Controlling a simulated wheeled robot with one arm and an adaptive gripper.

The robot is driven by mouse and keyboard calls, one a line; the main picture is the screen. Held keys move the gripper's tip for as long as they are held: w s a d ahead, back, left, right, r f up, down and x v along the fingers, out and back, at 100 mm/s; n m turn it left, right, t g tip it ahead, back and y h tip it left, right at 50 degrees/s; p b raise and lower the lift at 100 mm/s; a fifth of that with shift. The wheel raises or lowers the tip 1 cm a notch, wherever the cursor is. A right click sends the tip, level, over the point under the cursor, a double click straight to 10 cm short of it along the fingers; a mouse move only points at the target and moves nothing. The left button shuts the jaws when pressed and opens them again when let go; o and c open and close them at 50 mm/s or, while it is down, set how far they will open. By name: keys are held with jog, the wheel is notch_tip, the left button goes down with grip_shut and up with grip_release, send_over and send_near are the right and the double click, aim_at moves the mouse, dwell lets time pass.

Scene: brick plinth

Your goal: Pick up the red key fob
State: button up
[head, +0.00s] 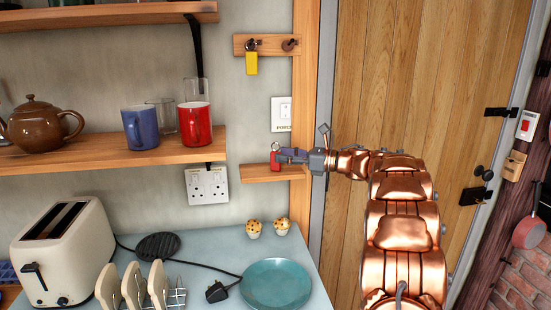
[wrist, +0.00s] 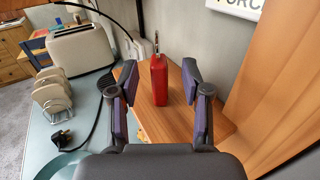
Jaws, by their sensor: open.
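The red key fob (wrist: 159,82) stands upright on a small wooden shelf (wrist: 222,122), with a metal ring or clip at its top. In the head view the fob (head: 274,161) shows at the tips of my gripper (head: 287,155), above the same shelf (head: 254,176). In the wrist view my gripper (wrist: 159,72) is open, with one purple-padded finger to each side of the fob. Gaps show between the fob and both fingers. In the head view the fingers partly hide the fob.
The wall and light switch (head: 284,113) are close by. A long shelf with a blue mug (head: 140,130) and red mug (head: 195,124) lies left. A yellow tag (head: 251,64) hangs on a hook rail above. The counter below holds a toaster (head: 65,255) and teal plate (head: 276,284).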

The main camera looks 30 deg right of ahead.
aim_at(275, 152)
jog(key=shift+p+x, duration=0.5)
jog(key=shift+x, duration=0.75)
jog(key=shift+w+a, duration=0.2)
jog(key=shift+a, duration=0.1)
jog(key=shift+c, duration=0.3)
grip_shut()
